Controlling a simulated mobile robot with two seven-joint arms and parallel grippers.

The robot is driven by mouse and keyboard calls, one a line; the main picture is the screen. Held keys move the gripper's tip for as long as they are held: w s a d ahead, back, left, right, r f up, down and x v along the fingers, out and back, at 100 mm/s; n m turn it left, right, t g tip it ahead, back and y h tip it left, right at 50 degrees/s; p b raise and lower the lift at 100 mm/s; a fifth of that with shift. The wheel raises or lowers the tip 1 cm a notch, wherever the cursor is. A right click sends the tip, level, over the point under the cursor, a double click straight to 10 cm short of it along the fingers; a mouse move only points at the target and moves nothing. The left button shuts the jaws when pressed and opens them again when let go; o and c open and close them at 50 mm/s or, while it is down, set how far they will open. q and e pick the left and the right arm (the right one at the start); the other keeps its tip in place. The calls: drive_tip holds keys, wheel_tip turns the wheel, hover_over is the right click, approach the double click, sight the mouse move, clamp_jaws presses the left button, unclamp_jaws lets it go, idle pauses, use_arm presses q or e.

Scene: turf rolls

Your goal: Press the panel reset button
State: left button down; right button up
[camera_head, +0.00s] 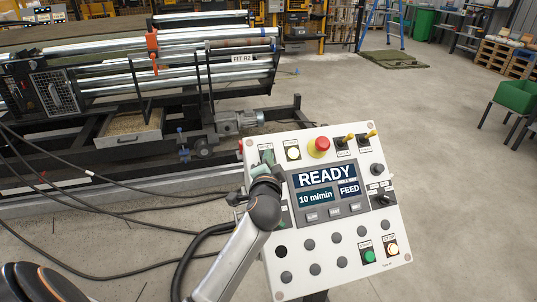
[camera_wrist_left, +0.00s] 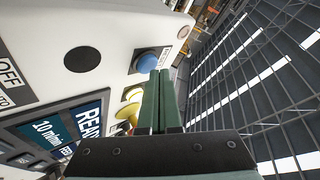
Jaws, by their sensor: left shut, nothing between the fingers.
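The white control panel (camera_head: 335,225) stands tilted in the middle of the head view, its screen (camera_head: 323,185) reading READY and 10 m/min. My left gripper (camera_head: 267,157) is at the panel's upper left corner, its green fingers shut and empty. In the left wrist view, the fingertips (camera_wrist_left: 160,76) are right beside a blue button (camera_wrist_left: 147,62) and partly overlap it. I cannot tell whether they touch it. The gripper hides this part of the panel in the head view. No reset label is readable. My right gripper is out of view.
On the panel, a pale lit button (camera_head: 293,153), a red mushroom button (camera_head: 320,146) and yellow-handled switches (camera_head: 348,139) line the top. A green button (camera_head: 369,256) and a lit button (camera_head: 392,249) sit at lower right. A roller machine (camera_head: 180,75) stands behind; cables lie at left.

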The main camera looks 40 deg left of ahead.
use_arm(q)
drive_tip(key=shift+s+d+r, duration=0.15)
drive_tip(key=shift+r, duration=0.15)
drive_tip(key=r+p, duration=0.1)
drive_tip(key=s+d+r+p, duration=0.2)
drive_tip(key=p, duration=0.1)
drive_tip(key=shift+d+r, duration=0.25)
drive_tip(key=shift+r, duration=0.15)
idle(0.7)
